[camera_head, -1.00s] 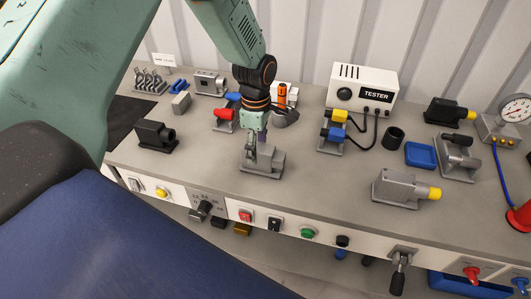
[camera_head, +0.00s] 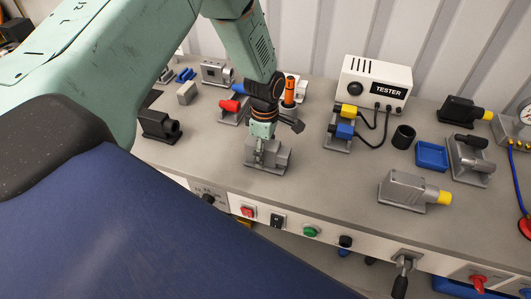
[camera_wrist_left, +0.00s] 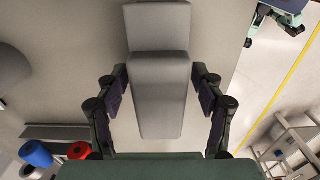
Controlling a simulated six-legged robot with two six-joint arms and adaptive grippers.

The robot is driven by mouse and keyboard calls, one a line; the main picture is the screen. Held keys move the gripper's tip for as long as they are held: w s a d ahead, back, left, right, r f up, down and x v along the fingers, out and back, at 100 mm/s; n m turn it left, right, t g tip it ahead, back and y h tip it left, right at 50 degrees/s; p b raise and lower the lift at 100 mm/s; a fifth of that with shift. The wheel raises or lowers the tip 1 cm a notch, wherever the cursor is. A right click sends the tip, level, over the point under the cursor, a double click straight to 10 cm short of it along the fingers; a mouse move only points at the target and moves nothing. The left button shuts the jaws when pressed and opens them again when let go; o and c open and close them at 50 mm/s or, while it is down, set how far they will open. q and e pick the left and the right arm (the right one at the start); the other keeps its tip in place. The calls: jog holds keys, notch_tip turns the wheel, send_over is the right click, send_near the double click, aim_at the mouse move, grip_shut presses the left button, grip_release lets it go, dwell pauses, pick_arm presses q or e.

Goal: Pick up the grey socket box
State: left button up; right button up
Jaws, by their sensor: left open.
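A grey stepped box (camera_head: 279,157) stands on a grey base plate on the bench, and seems to be the socket box. My left gripper (camera_head: 259,154) is right over its left part, pointing down. In the left wrist view the grey box (camera_wrist_left: 160,95) lies between the two fingers of my left gripper (camera_wrist_left: 160,108). The fingers are spread, with a visible gap on each side of the box. Its socket face cannot be made out. My right gripper is not in view.
Behind the gripper are a red connector (camera_head: 231,105) and an orange-handled tool (camera_head: 290,91). A black block (camera_head: 159,126) stands to the left. A tester (camera_head: 375,82) with cables and a yellow-tipped grey unit (camera_head: 411,191) stand to the right. The bench front carries switches.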

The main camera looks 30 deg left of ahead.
pick_arm(q)
jog(key=shift+s+f, duration=0.1)
jog(key=shift+f, duration=0.4)
jog(key=shift+a+f, duration=0.1)
jog(key=shift+a, duration=0.1)
jog(key=shift+c, duration=0.4)
jog(key=shift+d, duration=0.2)
jog(key=c, duration=0.5)
jog(key=shift+a, duration=0.15)
jog(key=c, duration=0.6)
jog(key=shift+c, duration=1)
